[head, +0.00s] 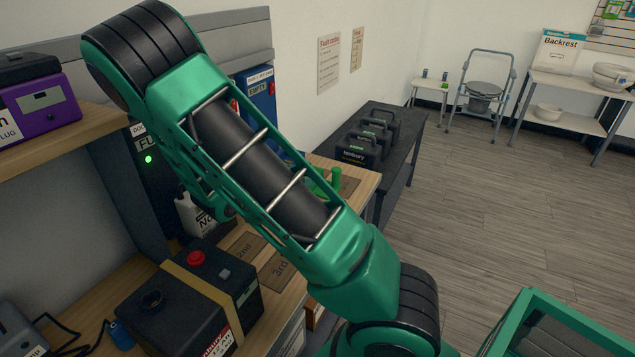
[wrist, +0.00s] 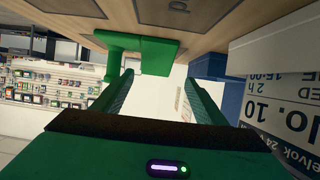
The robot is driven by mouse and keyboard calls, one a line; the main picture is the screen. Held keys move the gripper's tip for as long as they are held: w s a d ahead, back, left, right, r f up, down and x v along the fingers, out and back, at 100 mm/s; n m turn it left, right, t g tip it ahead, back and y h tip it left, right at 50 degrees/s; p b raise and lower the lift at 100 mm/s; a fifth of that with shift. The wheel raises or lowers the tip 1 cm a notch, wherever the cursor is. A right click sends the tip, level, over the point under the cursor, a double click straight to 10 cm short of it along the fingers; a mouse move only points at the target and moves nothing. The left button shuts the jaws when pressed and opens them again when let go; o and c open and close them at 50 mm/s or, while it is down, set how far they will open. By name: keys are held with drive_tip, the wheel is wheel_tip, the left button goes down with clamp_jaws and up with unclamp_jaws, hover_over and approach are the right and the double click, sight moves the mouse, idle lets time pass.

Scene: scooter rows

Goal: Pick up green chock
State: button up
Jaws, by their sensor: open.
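The green chock (wrist: 158,56) shows in the wrist view at the top centre, on a wooden surface that appears upside down there. It has a flat arm and a blockier end. My gripper (wrist: 160,82) is open, with its two fingers spread. The chock's blocky end appears between or just beyond the fingertips; I cannot tell whether they touch it. In the head view the green chock (head: 336,180) is on the wooden bench, partly hidden behind my arm. My gripper is hidden by the arm in that view.
In the head view, a black battery box (head: 180,310) with a strap sits on the bench (head: 362,178), and black cases (head: 358,150) stand on a dark table.

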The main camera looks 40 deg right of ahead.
drive_tip(key=shift+s+f+x, duration=0.1)
drive_tip(key=shift+s+x, duration=0.05)
drive_tip(key=shift+x, duration=1.5)
drive_tip(key=shift+s+f+x, duration=0.15)
drive_tip(key=shift+x, duration=1.5)
drive_tip(key=c, duration=1.4)
